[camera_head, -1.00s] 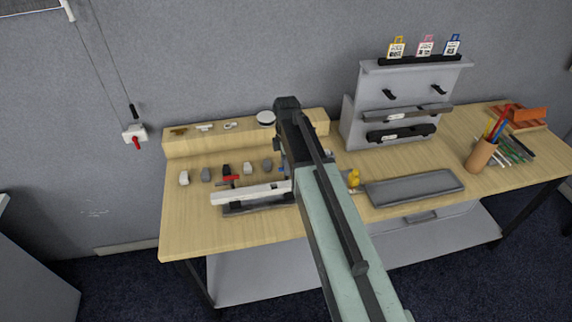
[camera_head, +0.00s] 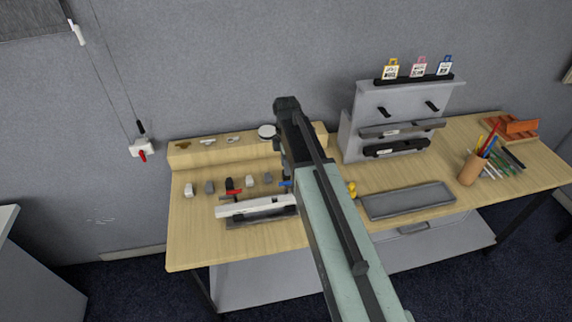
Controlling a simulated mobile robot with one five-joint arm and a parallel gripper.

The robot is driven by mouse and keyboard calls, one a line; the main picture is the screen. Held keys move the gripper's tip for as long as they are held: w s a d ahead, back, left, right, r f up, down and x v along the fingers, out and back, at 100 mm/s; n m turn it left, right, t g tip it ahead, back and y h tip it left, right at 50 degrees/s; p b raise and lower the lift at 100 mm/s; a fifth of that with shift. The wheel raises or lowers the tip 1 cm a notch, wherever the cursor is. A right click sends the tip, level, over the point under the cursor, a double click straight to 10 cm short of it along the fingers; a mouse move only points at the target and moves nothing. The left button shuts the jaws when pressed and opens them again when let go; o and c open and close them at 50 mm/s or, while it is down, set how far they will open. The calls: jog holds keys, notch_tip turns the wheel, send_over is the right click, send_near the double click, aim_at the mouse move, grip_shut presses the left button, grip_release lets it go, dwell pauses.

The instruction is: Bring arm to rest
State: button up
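My arm (camera_head: 335,230) reaches up from the bottom right over the wooden table (camera_head: 215,245). Its dark end section rises above the table's middle, in front of the low wooden shelf. The fingertips of my gripper are hidden behind the arm, so I cannot see whether it is open or shut, or whether it holds anything.
A white bar fixture (camera_head: 255,206) lies just left of my arm, with small blocks behind it. To the right are a grey tray (camera_head: 408,201), a grey stand (camera_head: 352,135), a pencil cup (camera_head: 470,168) and an orange rack (camera_head: 512,130). A grey wall stands behind.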

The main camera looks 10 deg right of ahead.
jog(key=s+f+m+b, duration=1)
jog(key=s+m, duration=0.5)
jog(key=m, duration=0.3)
jog(key=shift+f, duration=0.3)
